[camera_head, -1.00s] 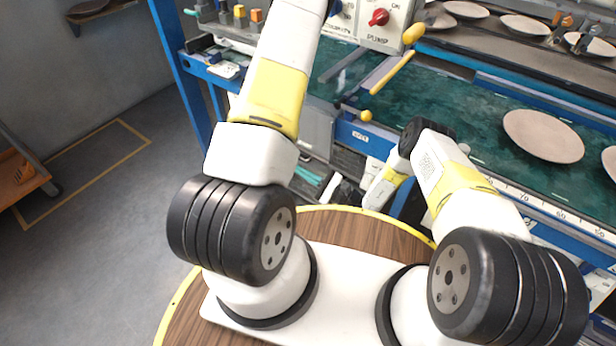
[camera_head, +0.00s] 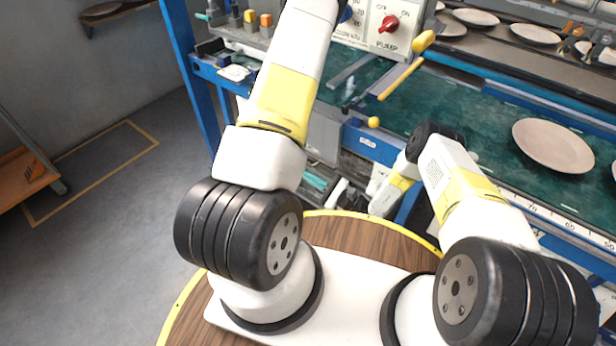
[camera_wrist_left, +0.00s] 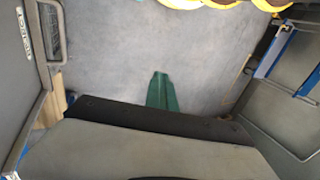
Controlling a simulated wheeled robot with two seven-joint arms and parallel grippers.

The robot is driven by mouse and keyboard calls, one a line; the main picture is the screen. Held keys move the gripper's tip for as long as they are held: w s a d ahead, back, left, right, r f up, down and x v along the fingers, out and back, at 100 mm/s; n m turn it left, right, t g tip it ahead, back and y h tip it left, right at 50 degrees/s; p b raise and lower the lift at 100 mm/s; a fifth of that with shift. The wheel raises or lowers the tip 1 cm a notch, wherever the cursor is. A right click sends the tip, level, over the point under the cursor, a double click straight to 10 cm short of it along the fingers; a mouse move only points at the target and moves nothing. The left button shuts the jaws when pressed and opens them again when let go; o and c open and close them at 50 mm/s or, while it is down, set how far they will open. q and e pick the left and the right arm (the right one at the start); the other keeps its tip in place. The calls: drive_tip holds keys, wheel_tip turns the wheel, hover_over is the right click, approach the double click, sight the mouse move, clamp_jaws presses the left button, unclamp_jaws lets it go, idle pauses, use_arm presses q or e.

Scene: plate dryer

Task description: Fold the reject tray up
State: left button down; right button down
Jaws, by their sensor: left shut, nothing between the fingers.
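A dark grey panel (camera_wrist_left: 18,85) with a light label and a wire handle (camera_wrist_left: 51,35) fills the left edge of the left wrist view. The label seems to read REJECT, so I take it for the reject tray. In the head view a grey panel (camera_head: 323,138) hangs beside the blue frame, partly behind my left arm; I cannot tell if it is the same tray. My left gripper (camera_wrist_left: 160,78) shows green fingers shut together with nothing between them, apart from the panel and over bare floor. The head view cuts off the left hand.
The blue bench frame (camera_head: 190,80) and the green belt (camera_head: 440,105) with a plate (camera_head: 553,146) lie ahead. A yellow lever (camera_head: 402,77) sticks out near the pump switch box (camera_head: 385,22). Open floor (camera_head: 110,235) lies left, with an orange cart (camera_head: 22,178) at the edge.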

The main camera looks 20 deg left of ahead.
use_arm(q)
drive_tip(key=c, duration=2.1)
unclamp_jaws()
drive_tip(key=o, duration=0.4)
